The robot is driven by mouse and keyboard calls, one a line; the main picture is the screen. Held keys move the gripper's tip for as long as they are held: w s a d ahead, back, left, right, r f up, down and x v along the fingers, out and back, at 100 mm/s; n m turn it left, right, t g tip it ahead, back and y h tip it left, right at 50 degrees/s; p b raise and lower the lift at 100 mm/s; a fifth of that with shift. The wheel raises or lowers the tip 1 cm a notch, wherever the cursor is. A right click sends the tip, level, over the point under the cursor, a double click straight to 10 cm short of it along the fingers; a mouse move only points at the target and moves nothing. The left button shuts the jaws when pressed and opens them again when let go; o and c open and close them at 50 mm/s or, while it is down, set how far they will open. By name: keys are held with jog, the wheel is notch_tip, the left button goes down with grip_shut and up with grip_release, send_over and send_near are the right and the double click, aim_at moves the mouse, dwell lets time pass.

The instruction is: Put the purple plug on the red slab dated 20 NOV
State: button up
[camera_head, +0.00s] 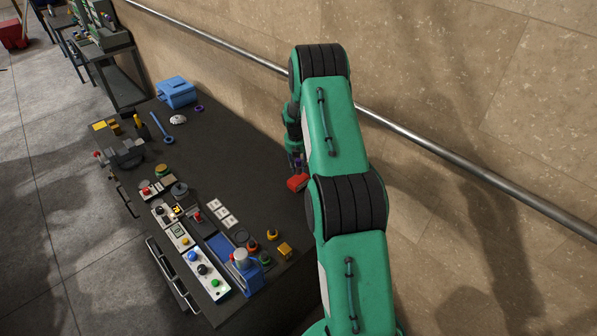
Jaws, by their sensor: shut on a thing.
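My gripper (295,160) is at the end of the green arm, pointing down near the wall side of the dark bench. It is small and partly hidden by my arm. It is shut on what looks like the purple plug (298,165), of which only a small dark purple part shows. A red slab (298,182) lies on the bench just below the gripper in the picture, partly behind my arm. Its date cannot be read. I cannot tell whether the plug touches the slab.
The dark bench (240,175) has free room left of the gripper. A blue box (176,92) and a purple ring (199,108) lie at its far end. Control panels (203,269), white cards (222,214) and small knobs (272,234) fill the near left. A rail (430,155) runs along the wall.

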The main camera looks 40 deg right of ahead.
aim_at(298, 171)
jog(key=shift+f+p, duration=0.3)
jog(key=shift+f, duration=1.3)
jog(key=shift+f, duration=0.1)
jog(key=o, duration=1.1)
jog(key=shift+o, duration=0.2)
jog(key=r, duration=0.4)
jog(key=a+r+b, duration=0.1)
jog(key=r, duration=0.7)
jog(key=shift+s+a+r, duration=0.1)
jog(key=shift+s+a, duration=0.1)
